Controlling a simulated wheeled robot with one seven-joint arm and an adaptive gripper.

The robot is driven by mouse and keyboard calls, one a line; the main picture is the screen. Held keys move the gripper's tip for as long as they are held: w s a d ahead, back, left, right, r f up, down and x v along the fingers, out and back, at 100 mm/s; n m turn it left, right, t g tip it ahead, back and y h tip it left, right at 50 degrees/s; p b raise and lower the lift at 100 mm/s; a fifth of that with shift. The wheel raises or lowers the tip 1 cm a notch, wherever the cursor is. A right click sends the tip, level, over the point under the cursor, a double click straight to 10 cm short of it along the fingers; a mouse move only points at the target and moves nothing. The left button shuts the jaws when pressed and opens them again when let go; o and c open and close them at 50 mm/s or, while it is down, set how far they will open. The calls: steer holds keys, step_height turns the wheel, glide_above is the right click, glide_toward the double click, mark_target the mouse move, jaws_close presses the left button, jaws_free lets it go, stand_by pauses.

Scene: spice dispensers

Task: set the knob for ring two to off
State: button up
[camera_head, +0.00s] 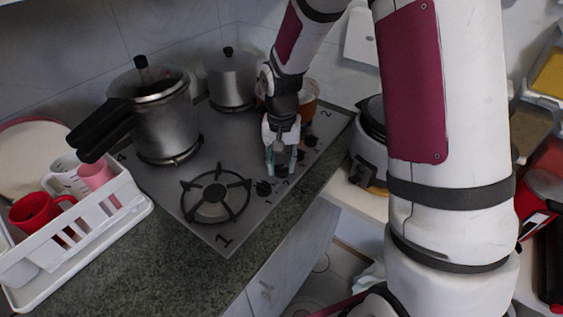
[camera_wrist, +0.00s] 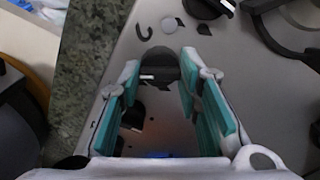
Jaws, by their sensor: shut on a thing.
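The grey steel hob (camera_head: 190,200) is set in the dark counter. A row of dark knobs runs along its right edge, including the near knob (camera_head: 264,188) and the far knob (camera_head: 311,142). My gripper (camera_head: 282,168) points down over the row, between these two. In the wrist view, a dark knob (camera_wrist: 160,66) with a white pointer line sits between the teal fingertips, which are shut on it. A second knob shows at the top (camera_wrist: 205,8). I cannot read which ring the held knob serves. Ring two's printed number (camera_head: 327,113) is at the far right corner.
A pressure cooker (camera_head: 165,120) with a black handle stands at the hob's left. A lidded pot (camera_head: 230,78) and an orange pot (camera_head: 308,100) stand behind. The front burner (camera_head: 215,198) is bare. A white dish rack (camera_head: 85,232) is at left.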

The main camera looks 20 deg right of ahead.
steer(key=n+p, duration=0.1)
steer(key=n, duration=0.7)
steer(key=shift+p, duration=0.35)
steer(key=n+p, duration=0.1)
steer(key=n, duration=0.6)
steer(key=shift+p, duration=0.35)
steer(key=n+p, duration=0.1)
steer(key=n, duration=0.6)
steer(key=shift+n+p, duration=0.3)
steer(key=n, duration=0.3)
steer(key=shift+n, duration=0.3)
steer(key=shift+n+p, duration=0.45)
steer(key=shift+n, duration=1.35)
